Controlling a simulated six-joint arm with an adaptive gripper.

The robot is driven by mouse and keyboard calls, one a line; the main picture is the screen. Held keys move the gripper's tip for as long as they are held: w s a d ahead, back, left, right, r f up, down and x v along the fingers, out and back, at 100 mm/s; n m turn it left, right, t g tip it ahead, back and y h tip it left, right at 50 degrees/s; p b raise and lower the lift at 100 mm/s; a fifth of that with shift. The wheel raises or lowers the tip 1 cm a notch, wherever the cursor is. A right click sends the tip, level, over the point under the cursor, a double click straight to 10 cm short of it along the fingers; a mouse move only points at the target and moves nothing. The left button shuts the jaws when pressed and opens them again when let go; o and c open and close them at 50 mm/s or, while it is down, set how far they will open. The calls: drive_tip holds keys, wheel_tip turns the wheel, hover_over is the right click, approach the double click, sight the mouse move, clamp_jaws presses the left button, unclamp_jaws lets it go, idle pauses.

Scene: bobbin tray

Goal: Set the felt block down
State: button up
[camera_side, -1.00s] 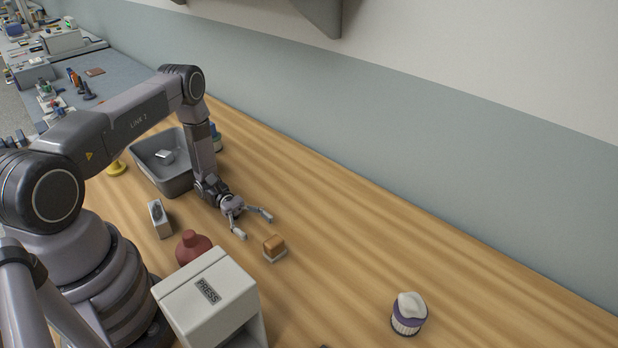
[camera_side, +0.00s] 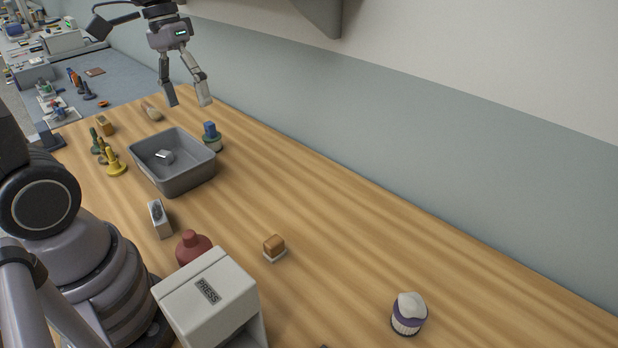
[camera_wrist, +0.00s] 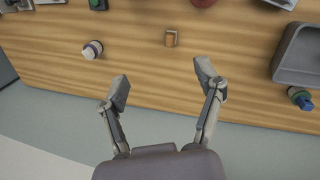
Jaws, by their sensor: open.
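The felt block (camera_side: 274,246), an orange-brown block with a pale base, sits upright on the wooden table, right of the red bottle. It also shows in the wrist view (camera_wrist: 171,38), beyond my fingertips and apart from them. My gripper (camera_side: 188,101) is open and empty, raised high at the back of the table above and behind the grey tray. In the wrist view my gripper (camera_wrist: 163,82) has its two fingers spread wide with nothing between them.
The grey tray (camera_side: 181,186) holds a small metallic item. A blue-topped object (camera_side: 211,137) stands beside it. The red bottle (camera_side: 192,248) and white PRESS box (camera_side: 208,297) stand near the block. A purple-and-white jar (camera_side: 408,314) stands front right. The table between block and wall is clear.

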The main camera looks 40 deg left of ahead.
drive_tip(key=s+a+r+m+t+y, duration=0.1)
drive_tip(key=s+r+m+t+y, duration=0.1)
drive_tip(key=s, duration=0.5)
wheel_tip(320, 180, up, 2)
drive_tip(key=m+t, duration=0.1)
drive_tip(key=t, duration=0.2)
drive_tip(key=shift+s+r+t+y, duration=0.2)
drive_tip(key=shift+s+t+y, duration=0.05)
drive_tip(key=shift+t+y, duration=0.05)
idle(0.5)
